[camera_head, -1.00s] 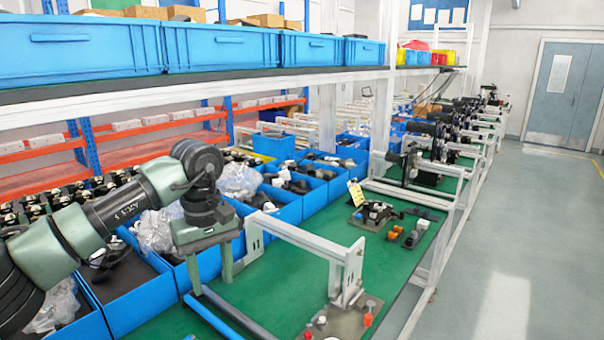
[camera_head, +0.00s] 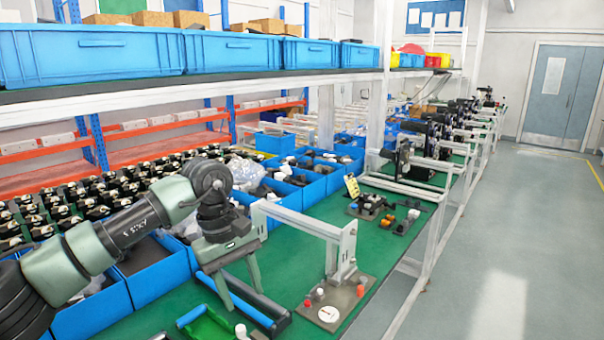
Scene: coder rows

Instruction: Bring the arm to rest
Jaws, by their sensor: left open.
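My left gripper (camera_head: 242,287) hangs at the end of my green-grey left arm, which comes in from the left in the head view. Its two fingers point down and stand apart, with nothing seen between them. It is over the green table (camera_head: 290,262), in front of the row of blue bins and left of a white metal frame (camera_head: 338,240). Whether the fingertips touch the blue-and-black bar (camera_head: 238,304) behind or below them I cannot tell. My right gripper is not in view.
Blue bins (camera_head: 152,285) with parts line the table's left side. A grey base plate (camera_head: 345,297) with small knobs carries the frame's near post. A shelf (camera_head: 200,88) with blue crates runs above. The floor (camera_head: 500,230) on the right is clear.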

